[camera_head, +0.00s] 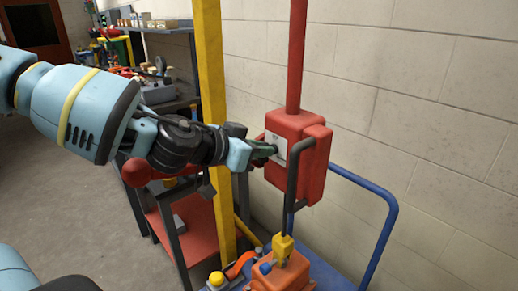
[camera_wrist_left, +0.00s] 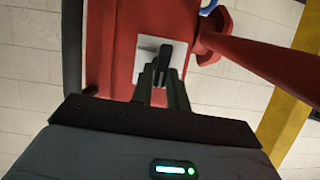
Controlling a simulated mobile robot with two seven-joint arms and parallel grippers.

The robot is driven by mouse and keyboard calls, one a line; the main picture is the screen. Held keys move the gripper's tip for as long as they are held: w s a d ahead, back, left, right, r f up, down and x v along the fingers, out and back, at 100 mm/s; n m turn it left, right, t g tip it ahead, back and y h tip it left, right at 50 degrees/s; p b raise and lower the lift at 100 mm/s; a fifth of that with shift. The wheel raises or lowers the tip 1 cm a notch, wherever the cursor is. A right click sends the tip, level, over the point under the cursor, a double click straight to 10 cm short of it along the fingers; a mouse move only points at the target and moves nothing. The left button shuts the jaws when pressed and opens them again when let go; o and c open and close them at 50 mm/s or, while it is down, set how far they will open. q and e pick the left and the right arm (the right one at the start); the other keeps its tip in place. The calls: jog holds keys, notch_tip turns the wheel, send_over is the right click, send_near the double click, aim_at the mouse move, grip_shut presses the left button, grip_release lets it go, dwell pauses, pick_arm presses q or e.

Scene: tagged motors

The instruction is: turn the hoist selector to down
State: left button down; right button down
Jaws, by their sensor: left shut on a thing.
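The red hoist box (camera_head: 305,150) is fixed to a red vertical pole in front of the wall. A pale plate (camera_head: 279,146) on its face carries the selector. In the left wrist view the plate (camera_wrist_left: 146,50) sits on the red box, and the black selector handle (camera_wrist_left: 168,58) stands out from it. My left gripper (camera_head: 268,150) reaches the plate from the left and is shut on the selector handle. Its fingers (camera_wrist_left: 163,84) hide part of the handle, and I cannot read any position marks. My right gripper is not in view.
A red lever with a ball end (camera_head: 134,172) extends left from the box. A yellow post (camera_head: 211,65) stands behind my arm. Below are a yellow hook (camera_head: 283,247), an orange motor (camera_head: 290,273) and a blue cart rail (camera_head: 388,225). A cluttered bench is at the back left.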

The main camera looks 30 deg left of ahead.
pick_arm(q)
jog(key=m+t+y+b, duration=0.1)
jog(key=m+b, duration=0.2)
jog(key=b, duration=0.2)
jog(key=d+f+m+t+y+b, duration=0.1)
jog(key=m+y+b, duration=0.1)
jog(key=m+b, duration=0.2)
jog(key=f+m+t+y+b, duration=0.1)
jog(key=m+t+b, duration=0.1)
jog(key=b, duration=0.5)
jog(key=shift+s+d+m+y, duration=0.3)
jog(key=shift+m+y, duration=0.1)
jog(key=shift+m, duration=0.3)
jog(key=m+b, duration=0.1)
jog(key=b, duration=0.1)
jog(key=shift+m+t+b, duration=0.3)
jog(key=shift+t, duration=0.1)
jog(key=shift+m+b, duration=0.4)
jog(key=shift+b, duration=0.1)
jog(key=shift+r+b, duration=0.1)
jog(key=shift+b, duration=0.2)
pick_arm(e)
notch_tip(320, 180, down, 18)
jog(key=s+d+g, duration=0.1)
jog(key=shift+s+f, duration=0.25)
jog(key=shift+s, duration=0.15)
pick_arm(q)
jog(key=shift+m+t, duration=0.3)
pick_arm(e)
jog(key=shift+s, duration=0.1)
